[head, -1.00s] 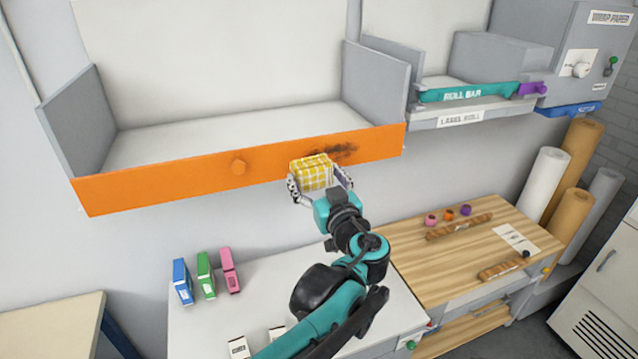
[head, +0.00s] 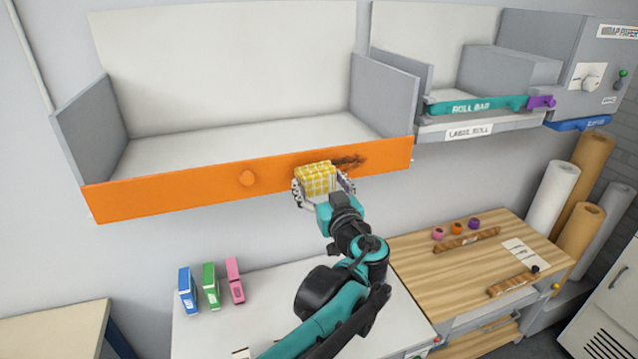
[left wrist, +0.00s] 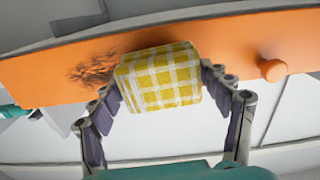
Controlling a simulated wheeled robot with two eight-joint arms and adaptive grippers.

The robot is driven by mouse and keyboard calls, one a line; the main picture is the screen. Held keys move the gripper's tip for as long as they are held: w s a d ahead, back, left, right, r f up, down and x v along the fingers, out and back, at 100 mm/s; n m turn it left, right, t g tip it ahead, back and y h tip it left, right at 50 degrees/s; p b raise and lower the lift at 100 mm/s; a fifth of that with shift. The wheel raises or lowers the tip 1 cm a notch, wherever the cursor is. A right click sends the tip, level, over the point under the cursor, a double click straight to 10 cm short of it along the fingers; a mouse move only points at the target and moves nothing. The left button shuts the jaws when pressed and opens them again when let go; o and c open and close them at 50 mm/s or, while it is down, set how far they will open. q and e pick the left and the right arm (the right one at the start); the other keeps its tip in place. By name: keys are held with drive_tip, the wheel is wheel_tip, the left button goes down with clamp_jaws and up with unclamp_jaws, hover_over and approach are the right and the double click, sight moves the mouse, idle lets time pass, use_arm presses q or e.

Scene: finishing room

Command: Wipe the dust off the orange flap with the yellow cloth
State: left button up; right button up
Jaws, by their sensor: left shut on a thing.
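The orange flap (head: 200,194) is the long front board of the wall shelf, with a round orange knob (head: 247,178) on it. A dark dust smear (head: 348,162) lies on its right part. My left gripper (head: 322,186) is shut on the yellow checked cloth (head: 316,178), a folded block, and holds it in front of the flap just left of the smear. In the left wrist view the cloth (left wrist: 158,78) sits between the fingers, with the smear (left wrist: 92,70) to its left. I cannot tell whether the cloth touches the flap. My right gripper is not in view.
Blue, green and pink boxes (head: 210,285) stand on the white table below. A wooden worktop (head: 440,262) with small spools is at the right. The teal roll bar (head: 480,106) is right of the flap. Paper rolls (head: 552,200) stand at far right.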

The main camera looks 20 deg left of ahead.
use_arm(q)
drive_tip(key=shift+x, duration=0.9)
drive_tip(key=shift+d, duration=0.1)
